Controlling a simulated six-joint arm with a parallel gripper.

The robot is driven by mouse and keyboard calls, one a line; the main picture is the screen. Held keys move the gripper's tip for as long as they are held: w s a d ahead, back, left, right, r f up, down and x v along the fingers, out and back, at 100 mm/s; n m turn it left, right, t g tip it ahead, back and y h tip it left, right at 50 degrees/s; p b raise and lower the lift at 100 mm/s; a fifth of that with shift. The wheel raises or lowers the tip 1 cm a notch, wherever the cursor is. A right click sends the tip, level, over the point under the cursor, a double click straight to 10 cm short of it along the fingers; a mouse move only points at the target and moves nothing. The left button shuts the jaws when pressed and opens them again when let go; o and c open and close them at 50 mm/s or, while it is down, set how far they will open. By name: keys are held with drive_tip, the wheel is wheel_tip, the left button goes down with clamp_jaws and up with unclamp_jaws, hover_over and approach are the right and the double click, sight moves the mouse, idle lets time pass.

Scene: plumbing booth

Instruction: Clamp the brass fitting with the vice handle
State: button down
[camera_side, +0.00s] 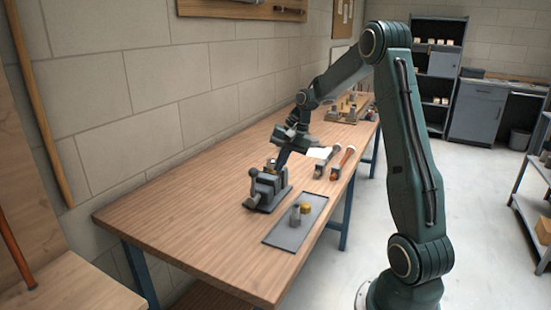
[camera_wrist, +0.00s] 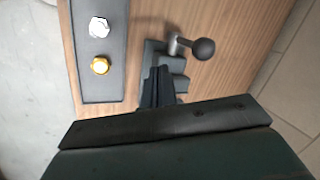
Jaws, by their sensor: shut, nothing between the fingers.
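The grey vice (camera_side: 268,190) stands on the wooden bench; it also shows in the wrist view (camera_wrist: 178,64), partly hidden behind my fingers. Its handle, with a dark round knob (camera_wrist: 203,48), sticks out to the right there. A small brass-coloured piece (camera_side: 270,163) shows at the top of the vice in the side view; whether it is gripped there I cannot tell. Another brass piece (camera_side: 304,208) stands on the tray, also in the wrist view (camera_wrist: 100,65). My gripper (camera_side: 279,167) is shut and empty, pointing down close over the vice, its fingers (camera_wrist: 157,84) apart from the knob.
The dark flat tray (camera_side: 285,237) lies near the bench's front edge, with a grey metal piece (camera_side: 295,215) beside the brass one. Tools with a red-orange handle (camera_side: 343,160) lie farther back. The bench (camera_side: 190,215) left of the vice is clear.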

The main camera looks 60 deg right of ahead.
drive_tip(key=w, duration=0.1)
drive_tip(key=w+a, duration=0.2)
drive_tip(key=shift+w+f, duration=0.4)
drive_tip(key=shift+w, duration=0.1)
drive_tip(key=shift+w+r, duration=0.2)
drive_tip(key=shift+w, duration=0.7)
drive_tip(key=shift+w+r, duration=0.15)
drive_tip(key=shift+w, duration=0.7)
drive_tip(key=shift+d, duration=0.1)
